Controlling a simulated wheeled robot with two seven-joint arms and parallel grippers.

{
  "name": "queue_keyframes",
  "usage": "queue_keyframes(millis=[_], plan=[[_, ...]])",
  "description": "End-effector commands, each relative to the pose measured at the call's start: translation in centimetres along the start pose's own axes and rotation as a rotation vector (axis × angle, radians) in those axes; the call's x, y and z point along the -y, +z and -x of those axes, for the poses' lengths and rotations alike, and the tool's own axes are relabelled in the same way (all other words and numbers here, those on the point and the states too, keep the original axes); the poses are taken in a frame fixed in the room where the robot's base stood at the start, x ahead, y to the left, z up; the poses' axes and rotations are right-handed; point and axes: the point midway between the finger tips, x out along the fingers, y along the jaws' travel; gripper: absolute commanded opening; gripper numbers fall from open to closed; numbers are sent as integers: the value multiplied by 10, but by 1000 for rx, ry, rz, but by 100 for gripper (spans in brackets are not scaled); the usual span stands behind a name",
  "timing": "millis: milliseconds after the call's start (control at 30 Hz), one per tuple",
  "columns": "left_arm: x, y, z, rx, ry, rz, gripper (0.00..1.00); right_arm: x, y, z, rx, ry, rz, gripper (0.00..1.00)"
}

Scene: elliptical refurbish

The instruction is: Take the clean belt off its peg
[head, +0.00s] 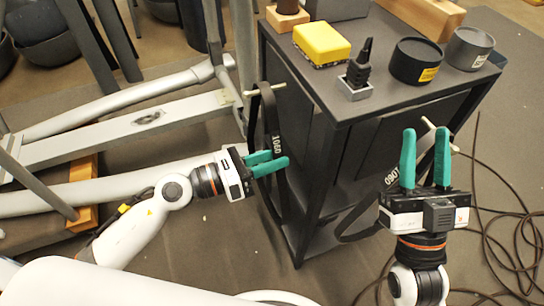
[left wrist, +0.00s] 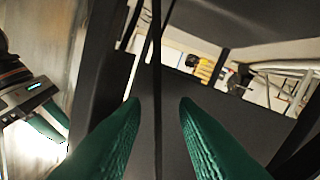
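A black belt (head: 269,112) with white print hangs from a pale peg (head: 264,90) on the left side of the dark cart. My left gripper (head: 270,163) is beside its front strand, fingers apart. In the left wrist view the belt strand (left wrist: 157,80) runs edge-on between the two green fingers, with gaps on both sides. A second dark belt (head: 362,232), also printed, hangs on the cart's right side, partly behind my right gripper (head: 425,140), which is open with fingers pointing up near another peg (head: 455,149). I cannot tell which belt is clean.
Grey machine tubes (head: 120,105) lie left. Dark cable (head: 505,225) coils on the floor at right.

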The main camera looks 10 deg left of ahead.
Motion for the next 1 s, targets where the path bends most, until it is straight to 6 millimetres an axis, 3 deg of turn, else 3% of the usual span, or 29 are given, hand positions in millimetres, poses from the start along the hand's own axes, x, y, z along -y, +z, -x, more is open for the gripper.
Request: queue_keyframes(millis=[600, 767, 1000], plan=[[0, 0, -2, 0, 0, 0, 27, 1, -7, 0, -45, -2, 2, 36], [0, 0, -2, 0, 0, 0, 1, 1, -6, 0, -43, -2, 2, 36], [0, 0, -2, 0, 0, 0, 0, 1, -6, 0, -42, -2, 2, 36]])
